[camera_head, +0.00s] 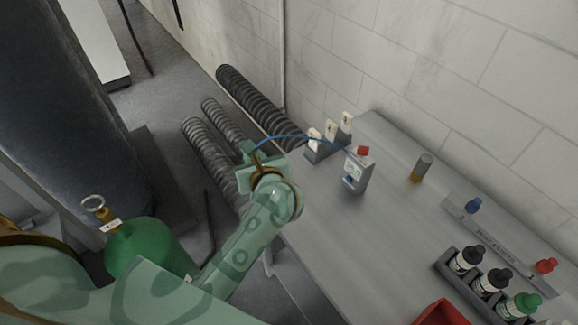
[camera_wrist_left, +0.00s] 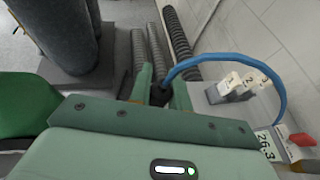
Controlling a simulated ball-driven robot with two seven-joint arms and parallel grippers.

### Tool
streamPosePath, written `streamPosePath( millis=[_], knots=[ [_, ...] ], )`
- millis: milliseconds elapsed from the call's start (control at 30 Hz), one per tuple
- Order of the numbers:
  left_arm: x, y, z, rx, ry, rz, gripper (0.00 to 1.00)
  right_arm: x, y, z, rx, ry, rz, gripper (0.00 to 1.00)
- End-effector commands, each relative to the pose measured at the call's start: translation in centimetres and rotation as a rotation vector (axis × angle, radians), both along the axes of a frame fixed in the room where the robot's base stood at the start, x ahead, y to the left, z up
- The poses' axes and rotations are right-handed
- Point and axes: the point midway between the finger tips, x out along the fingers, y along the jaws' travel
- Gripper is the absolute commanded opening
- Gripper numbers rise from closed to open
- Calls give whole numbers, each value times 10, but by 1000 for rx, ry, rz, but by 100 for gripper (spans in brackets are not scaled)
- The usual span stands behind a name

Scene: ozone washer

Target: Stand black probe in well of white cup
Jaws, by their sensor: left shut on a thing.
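My left gripper (camera_head: 251,152) is shut on the black probe. In the left wrist view the dark probe (camera_wrist_left: 158,96) shows between the green fingers; its lower part is hidden. A blue cable (camera_head: 290,136) arcs from it to a grey meter (camera_head: 355,172) with a red top on the bench. The gripper is off the bench's left edge, above the floor hoses. Three white pieces, numbered in the left wrist view (camera_wrist_left: 230,83), stand in a grey block (camera_head: 318,152) right of the gripper. I cannot tell which is the white cup, or see a well. My right gripper is out of view.
The grey bench (camera_head: 390,225) holds an amber vial (camera_head: 420,168), a rail with blue and red caps (camera_head: 500,245), several bottles in a rack (camera_head: 490,284) and a red bin (camera_head: 440,313). A wall runs behind. The bench is clear in front of the meter.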

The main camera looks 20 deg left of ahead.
Motion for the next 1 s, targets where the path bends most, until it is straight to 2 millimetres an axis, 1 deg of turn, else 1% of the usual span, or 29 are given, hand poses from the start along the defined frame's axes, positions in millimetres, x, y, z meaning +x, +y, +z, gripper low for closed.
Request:
streamPosePath(
  millis=[33, 233, 267, 300, 400, 500, 667, 733, 800, 900, 1000],
  knots=[
    [13, 0, -13, 1, -1, 2, 0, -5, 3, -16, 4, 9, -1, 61],
    [71, 0, -42, 2, -1, 1, 0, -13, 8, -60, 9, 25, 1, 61],
    [78, 0, -48, 3, 1, 1, 0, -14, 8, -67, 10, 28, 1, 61],
    [83, 0, -59, 2, 3, 1, 0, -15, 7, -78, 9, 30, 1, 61],
    [97, 0, -76, 1, 4, 2, 0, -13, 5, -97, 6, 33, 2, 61],
    [107, 0, -84, 1, 4, 2, 0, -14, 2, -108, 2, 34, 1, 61],
    [114, 0, -87, 1, 3, 1, 0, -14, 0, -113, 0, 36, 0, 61],
    [118, 0, -92, 2, 2, 1, 0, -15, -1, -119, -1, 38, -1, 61],
    [122, 0, -103, 2, 3, 1, 0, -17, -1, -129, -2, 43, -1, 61],
    [121, 1, -122, 2, 5, 0, 0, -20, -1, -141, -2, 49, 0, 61],
    [121, 0, -126, 1, 4, 0, 0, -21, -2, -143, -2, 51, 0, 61]
  ],
)
